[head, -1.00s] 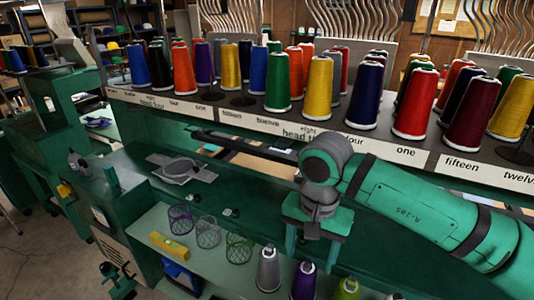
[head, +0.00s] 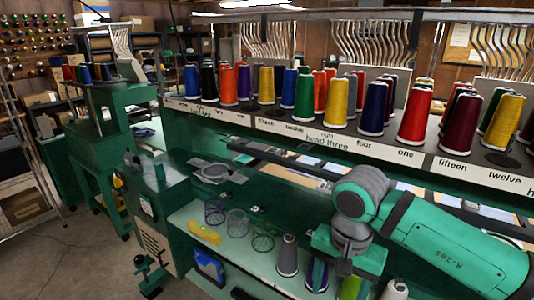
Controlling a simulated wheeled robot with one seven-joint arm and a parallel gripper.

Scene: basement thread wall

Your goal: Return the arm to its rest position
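My arm reaches in from the lower right in the head view, green with grey joints. My gripper (head: 340,262) points down over the lower shelf, in front of the thread rack. Its fingers overlap a purple cone (head: 317,272) and a yellow-green cone (head: 350,287) in the picture. I cannot tell whether the fingers are apart or touching anything.
A rack ledge (head: 300,138) with several coloured thread cones runs behind my arm. A blue bin (head: 208,268) sits below. Open floor (head: 85,250) lies at left.

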